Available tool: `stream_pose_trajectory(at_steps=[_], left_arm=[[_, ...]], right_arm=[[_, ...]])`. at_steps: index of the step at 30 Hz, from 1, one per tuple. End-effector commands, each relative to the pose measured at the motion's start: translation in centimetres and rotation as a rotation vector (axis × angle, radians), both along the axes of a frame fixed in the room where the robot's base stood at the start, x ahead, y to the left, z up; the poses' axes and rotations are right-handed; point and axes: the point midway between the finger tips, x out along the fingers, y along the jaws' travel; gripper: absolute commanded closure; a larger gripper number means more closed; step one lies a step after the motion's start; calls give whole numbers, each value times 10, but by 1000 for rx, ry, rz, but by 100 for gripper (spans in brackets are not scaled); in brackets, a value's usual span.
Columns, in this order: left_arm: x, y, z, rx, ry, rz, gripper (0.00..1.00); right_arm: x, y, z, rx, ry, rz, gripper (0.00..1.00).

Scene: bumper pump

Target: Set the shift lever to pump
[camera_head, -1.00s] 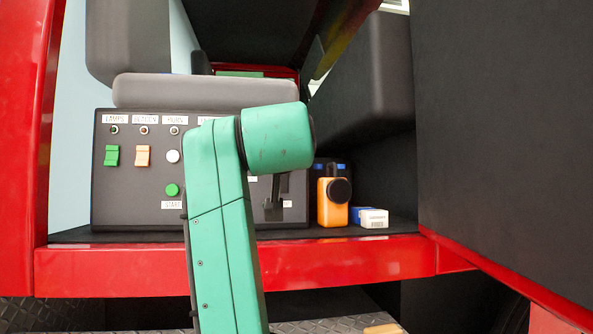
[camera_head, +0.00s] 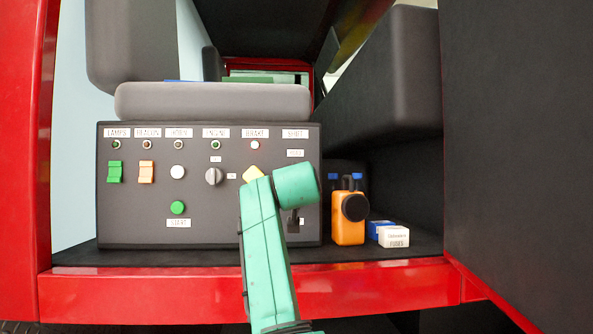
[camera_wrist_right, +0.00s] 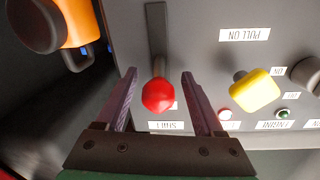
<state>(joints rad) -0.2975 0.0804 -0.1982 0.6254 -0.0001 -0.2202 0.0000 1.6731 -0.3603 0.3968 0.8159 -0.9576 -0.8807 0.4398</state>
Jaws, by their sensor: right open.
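The shift lever has a red ball knob (camera_wrist_right: 158,95), which shows in the right wrist view on a dark slot in the grey panel. In the head view my green right arm hides the knob; only the lower part of the shift lever's slot (camera_head: 293,222) shows. My right gripper (camera_wrist_right: 159,75) is open, with one finger on each side of the red knob in the wrist view. I cannot tell whether either finger touches it. The head view hides its fingers behind the wrist. My left gripper is not in view.
The control panel (camera_head: 135,215) also carries a yellow brake knob (camera_head: 253,174), a grey engine knob (camera_head: 213,176), and several switches and buttons. Right of it stand an orange lamp (camera_head: 347,232) and a white fuse box (camera_head: 394,237). A red sill (camera_head: 150,297) runs along the front.

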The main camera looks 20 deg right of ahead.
Motion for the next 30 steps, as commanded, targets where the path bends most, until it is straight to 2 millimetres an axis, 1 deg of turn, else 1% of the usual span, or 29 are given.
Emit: stream_pose_trajectory(at_steps=[6, 7, 8, 9, 11, 12, 30], left_arm=[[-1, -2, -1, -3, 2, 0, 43], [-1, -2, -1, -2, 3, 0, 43], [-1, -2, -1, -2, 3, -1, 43], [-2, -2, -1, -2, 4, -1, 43], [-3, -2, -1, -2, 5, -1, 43], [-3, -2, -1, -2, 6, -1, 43], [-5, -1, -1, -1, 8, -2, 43]], right_arm=[[1, -1, -1, 1, -1, 0, 30], [1, -1, -1, 1, -1, -1, 34], [1, -1, -1, 1, -1, -1, 46], [1, -1, -1, 1, -1, -1, 61], [1, -1, -1, 1, -1, -1, 84], [1, -1, -1, 0, -1, -1, 99], [1, -1, -1, 0, -1, -1, 100]])
